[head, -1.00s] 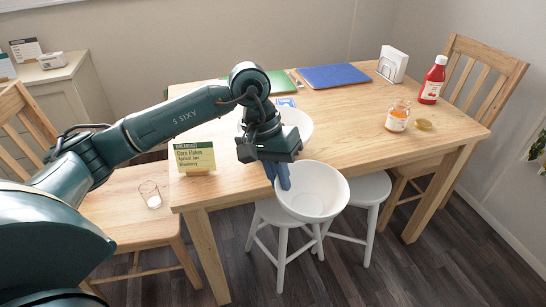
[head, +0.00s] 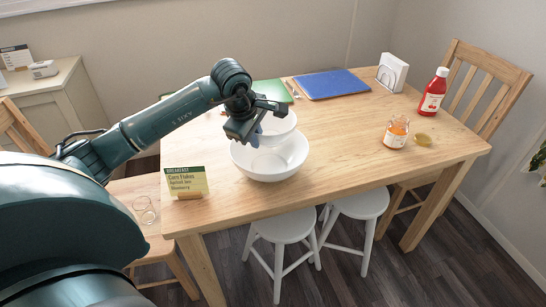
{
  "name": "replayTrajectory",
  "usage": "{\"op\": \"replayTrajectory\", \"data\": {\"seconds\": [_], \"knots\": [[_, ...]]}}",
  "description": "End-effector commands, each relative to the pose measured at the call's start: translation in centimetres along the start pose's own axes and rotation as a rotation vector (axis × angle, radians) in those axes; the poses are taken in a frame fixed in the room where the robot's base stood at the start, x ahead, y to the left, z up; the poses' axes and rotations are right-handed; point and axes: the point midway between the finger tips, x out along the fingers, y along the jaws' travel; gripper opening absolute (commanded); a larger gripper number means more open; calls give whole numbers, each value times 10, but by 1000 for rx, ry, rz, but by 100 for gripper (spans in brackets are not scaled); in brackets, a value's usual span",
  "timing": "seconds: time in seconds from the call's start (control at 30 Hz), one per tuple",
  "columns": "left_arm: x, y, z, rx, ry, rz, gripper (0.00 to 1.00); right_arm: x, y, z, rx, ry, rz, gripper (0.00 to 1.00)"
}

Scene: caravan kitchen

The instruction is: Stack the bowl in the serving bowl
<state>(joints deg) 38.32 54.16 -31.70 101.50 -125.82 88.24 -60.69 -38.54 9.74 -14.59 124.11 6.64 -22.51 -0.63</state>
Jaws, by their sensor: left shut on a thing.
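The white serving bowl (head: 268,171) stands upright on the wooden table near its front left part. My left gripper (head: 257,137) is shut on the left rim of a smaller white bowl (head: 281,125). The held bowl is over the serving bowl, toward its back, and overlaps its opening in the picture. I cannot tell whether the two bowls touch. The gripper and wrist hide the held bowl's left side. My right gripper is not in view.
A breakfast sign (head: 186,181) stands left of the bowls. A green board (head: 270,91) and blue board (head: 331,83) lie behind. A honey jar (head: 396,132), lid (head: 423,139), ketchup bottle (head: 433,92) and napkin holder (head: 392,72) are right. The table's middle (head: 345,130) is clear.

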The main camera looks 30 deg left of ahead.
Motion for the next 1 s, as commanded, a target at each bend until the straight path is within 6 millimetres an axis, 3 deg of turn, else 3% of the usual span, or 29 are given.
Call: {"op": "replayTrajectory", "data": {"seconds": [0.2,0.63,1.0], "knots": [[39,-15,0,-11,1,-4,0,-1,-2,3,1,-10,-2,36],[83,-32,0,-8,-1,-3,0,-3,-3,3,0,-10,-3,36],[91,-34,0,-6,1,2,0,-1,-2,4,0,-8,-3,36]]}}
